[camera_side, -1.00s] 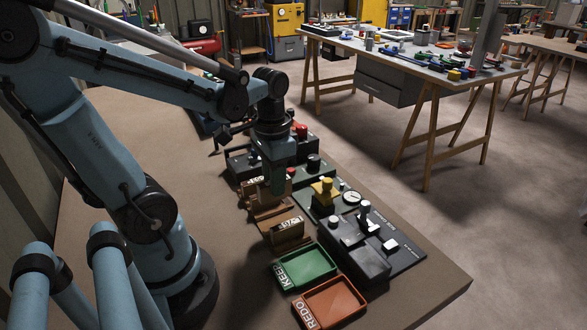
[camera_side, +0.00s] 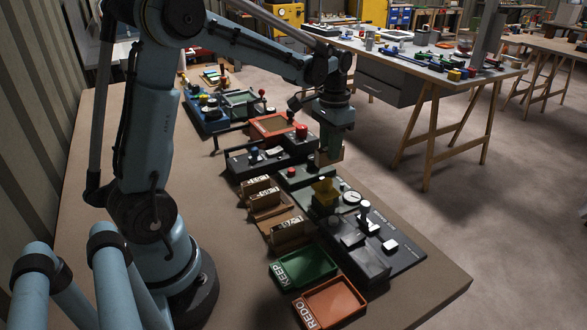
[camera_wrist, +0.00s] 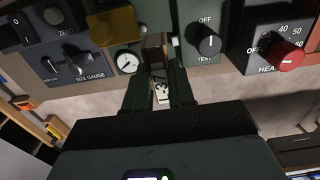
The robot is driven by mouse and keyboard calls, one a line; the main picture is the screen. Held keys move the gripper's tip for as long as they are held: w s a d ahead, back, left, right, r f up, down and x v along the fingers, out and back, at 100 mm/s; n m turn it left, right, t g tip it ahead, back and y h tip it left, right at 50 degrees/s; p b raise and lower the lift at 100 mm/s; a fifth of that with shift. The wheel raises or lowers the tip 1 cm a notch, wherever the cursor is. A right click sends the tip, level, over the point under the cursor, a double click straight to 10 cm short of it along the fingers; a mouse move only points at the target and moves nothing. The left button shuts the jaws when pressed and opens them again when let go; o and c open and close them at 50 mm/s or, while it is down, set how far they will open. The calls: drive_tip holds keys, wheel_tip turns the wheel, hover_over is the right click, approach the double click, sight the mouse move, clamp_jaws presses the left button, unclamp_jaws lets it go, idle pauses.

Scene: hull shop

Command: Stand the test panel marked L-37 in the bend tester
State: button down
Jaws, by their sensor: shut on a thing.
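My gripper (camera_side: 330,156) is shut on a brown panel, held upright at the far edge of the row of devices. In the wrist view the panel (camera_wrist: 162,92) shows between the fingers (camera_wrist: 160,82); its white label is partly hidden, and only something like a 3 can be read. A dark green device with a yellow block (camera_side: 324,190), a round dial (camera_side: 351,198) and a knob marked TEST (camera_wrist: 207,41) appears to be the bend tester. Other labelled panels stand in brown holders (camera_side: 268,206); their marks are too small to read surely.
The black size gauge (camera_side: 362,258) stands right of the dial. A green KEEP tray (camera_side: 303,264) and an orange-red REDO tray (camera_side: 333,300) lie in front. A heater with a red knob (camera_wrist: 289,55) stands beside the green device. The bench's left side (camera_side: 215,225) is clear.

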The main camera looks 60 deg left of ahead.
drive_tip(key=shift+f, duration=3.25)
drive_tip(key=shift+f, duration=0.5)
drive_tip(key=c, duration=0.9)
unclamp_jaws()
wheel_tip(320, 180, up, 12)
drive_tip(key=shift+f, duration=0.1)
drive_tip(key=shift+d, duration=0.15)
drive_tip(key=s+d+t, duration=0.2)
drive_tip(key=s+d, duration=0.1)
drive_tip(key=d, duration=0.1)
drive_tip(key=s+d+t, duration=0.2)
drive_tip(key=s+d, duration=0.1)
drive_tip(key=s, duration=0.1)
drive_tip(key=s+d+t, duration=0.3)
drive_tip(key=s+d, duration=0.1)
drive_tip(key=shift+s+d+f, duration=0.1)
drive_tip(key=shift+s+d, duration=0.15)
drive_tip(key=shift+d, duration=0.1)
